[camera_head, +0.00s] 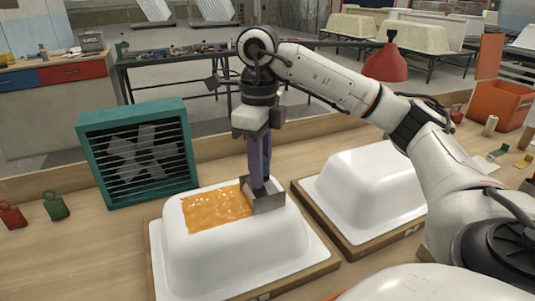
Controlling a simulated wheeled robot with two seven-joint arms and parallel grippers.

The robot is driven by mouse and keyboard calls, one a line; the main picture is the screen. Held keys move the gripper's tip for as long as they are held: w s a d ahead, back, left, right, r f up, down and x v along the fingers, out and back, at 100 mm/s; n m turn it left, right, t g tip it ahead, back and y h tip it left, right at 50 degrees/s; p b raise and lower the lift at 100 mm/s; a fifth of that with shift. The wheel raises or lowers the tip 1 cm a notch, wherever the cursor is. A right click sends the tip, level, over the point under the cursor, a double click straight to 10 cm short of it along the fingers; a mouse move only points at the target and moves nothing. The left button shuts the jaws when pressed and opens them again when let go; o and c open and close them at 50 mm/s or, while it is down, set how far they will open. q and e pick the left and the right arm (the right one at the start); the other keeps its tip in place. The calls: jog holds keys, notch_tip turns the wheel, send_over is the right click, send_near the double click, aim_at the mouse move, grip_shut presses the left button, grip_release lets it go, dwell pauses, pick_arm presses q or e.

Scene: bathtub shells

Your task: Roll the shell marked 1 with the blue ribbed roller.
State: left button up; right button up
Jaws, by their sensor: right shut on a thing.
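A white upturned shell (215,246) lies on a wooden board in the middle front, with a patch of glossy orange material (217,209) on its top. A second white shell (368,185) sits on its own board to the right. No number can be read on either shell. My right gripper (260,172) points down over the right part of the first shell's top and is shut on a tool, which I take to be the roller (267,199). Its short grey head is at the right edge of the orange patch; ribs and blue colour cannot be made out. My left gripper is out of view.
A teal louvred fan box (139,153) stands behind and left of the first shell. A red weight (12,215) and a green weight (55,206) stand at far left. An orange bin (498,106) and small items are at far right.

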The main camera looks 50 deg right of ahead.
jog(key=shift+w+a+f+p, duration=0.1)
jog(key=shift+w+a+p, duration=0.5)
jog(key=shift+a, duration=0.75)
jog(key=shift+w+a+p, duration=0.55)
jog(key=shift+w+a, duration=0.1)
jog(key=shift+a, duration=0.75)
jog(key=shift+w+a+f+p, duration=0.1)
jog(key=shift+w+a+p, duration=0.5)
jog(key=shift+a, duration=0.75)
jog(key=shift+w+a+r+p, duration=0.1)
jog(key=shift+w+a+p, duration=0.25)
jog(key=shift+a, duration=0.6)
jog(key=shift+w+a+p, duration=0.15)
jog(key=shift+w+a, duration=0.45)
jog(key=shift+a, duration=0.35)
jog(key=shift+w+a+r+p, duration=0.1)
jog(key=shift+w+a+p, duration=0.25)
jog(key=shift+a, duration=0.6)
jog(key=shift+w+a+f, duration=0.1)
jog(key=shift+w+a, duration=0.55)
jog(key=shift+a, duration=0.15)
jog(key=shift+w+d, duration=0.45)
jog(key=shift+w, duration=0.35)
jog(key=shift+w+d, duration=0.4)
jog(key=shift+w, duration=0.35)
